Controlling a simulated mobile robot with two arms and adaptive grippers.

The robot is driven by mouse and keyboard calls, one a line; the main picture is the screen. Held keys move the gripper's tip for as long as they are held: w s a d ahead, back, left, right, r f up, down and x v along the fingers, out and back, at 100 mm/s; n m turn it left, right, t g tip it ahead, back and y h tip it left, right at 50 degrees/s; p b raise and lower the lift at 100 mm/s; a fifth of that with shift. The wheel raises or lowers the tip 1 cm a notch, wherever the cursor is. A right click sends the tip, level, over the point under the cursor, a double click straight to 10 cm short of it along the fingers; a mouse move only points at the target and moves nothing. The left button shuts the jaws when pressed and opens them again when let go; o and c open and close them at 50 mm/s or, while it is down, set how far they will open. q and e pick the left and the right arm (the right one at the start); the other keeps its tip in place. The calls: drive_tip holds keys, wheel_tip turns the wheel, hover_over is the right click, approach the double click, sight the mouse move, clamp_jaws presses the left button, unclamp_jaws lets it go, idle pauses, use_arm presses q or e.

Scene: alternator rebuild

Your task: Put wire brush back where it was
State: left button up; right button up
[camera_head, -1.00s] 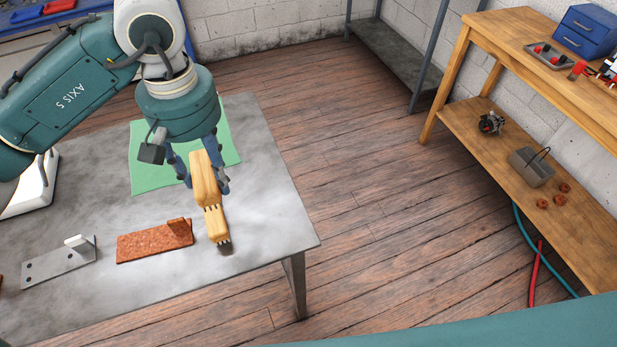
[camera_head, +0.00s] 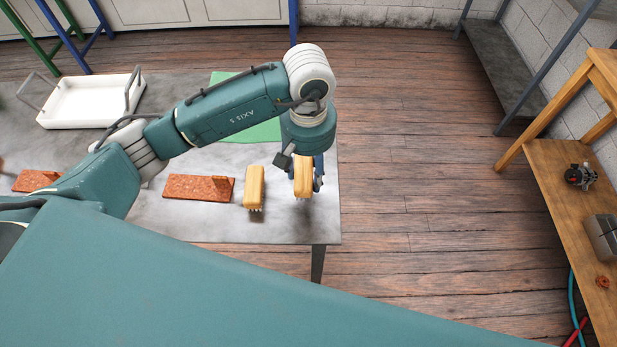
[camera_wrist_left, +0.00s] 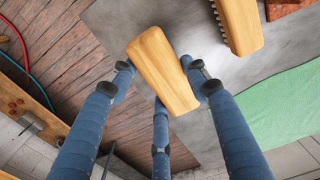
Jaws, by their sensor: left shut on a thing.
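My left gripper (camera_head: 304,176) is shut on a wire brush (camera_head: 303,178) with a pale wooden block. It holds the brush near the right end of the grey metal table (camera_head: 290,229); I cannot tell whether the brush touches the top. The held brush also shows in the left wrist view (camera_wrist_left: 160,68), between the blue fingers. A second wooden brush (camera_head: 254,187) lies on the table just left of it, bristles toward the front edge, and shows at the top of the wrist view (camera_wrist_left: 240,24). My right gripper is not in view.
A rusty plate with a bracket (camera_head: 190,188) lies left of the brushes, another rusty plate (camera_head: 34,180) further left. A green mat (camera_head: 262,132) and a white tray (camera_head: 85,103) are behind. A wooden bench (camera_head: 560,170) stands right, past open floor.

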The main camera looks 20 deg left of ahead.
sight(308, 169)
use_arm(q)
wheel_tip(308, 169, down, 2)
drive_tip(key=shift+f, duration=0.15)
wheel_tip(308, 169, down, 3)
drive_tip(key=shift+f+p, duration=0.2)
drive_tip(key=shift+p, duration=0.45)
drive_tip(key=shift+f, duration=0.1)
drive_tip(key=o, duration=1)
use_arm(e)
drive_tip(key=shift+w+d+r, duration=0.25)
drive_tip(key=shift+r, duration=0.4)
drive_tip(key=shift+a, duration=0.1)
use_arm(q)
drive_tip(key=shift+r, duration=0.25)
wheel_tip(308, 169, up, 11)
drive_tip(key=b, duration=0.4)
drive_tip(key=shift+f, duration=0.15)
drive_tip(key=shift+r, duration=0.55)
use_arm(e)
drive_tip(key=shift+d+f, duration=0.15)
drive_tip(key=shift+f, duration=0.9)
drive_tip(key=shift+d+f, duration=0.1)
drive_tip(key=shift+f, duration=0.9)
